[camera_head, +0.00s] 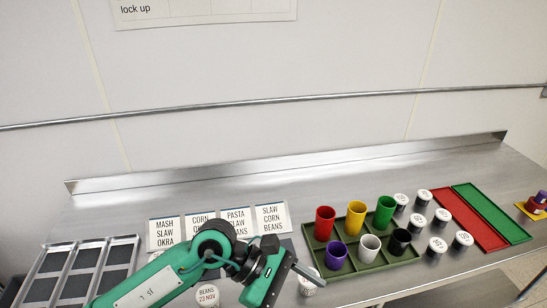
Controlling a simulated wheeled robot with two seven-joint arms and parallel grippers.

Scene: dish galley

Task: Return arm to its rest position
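My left arm (150,289) comes in from the lower left, green with black joints. It bends over the front of the steel counter (330,180). My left gripper (306,272) points to the right, above the counter and left of the green cup tray (374,266). Its fingers are small and seen nearly edge-on, so whether they are open or shut is unclear. No held object can be made out. My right gripper is not in view.
Red (325,223), yellow (356,218), green (384,212), purple (335,254), white (369,248) and black (400,241) cups stand in the tray. Several lidded jars (441,218) stand right of it. Label cards (272,218) stand behind my arm; dark-bottomed trays (81,273) lie left.

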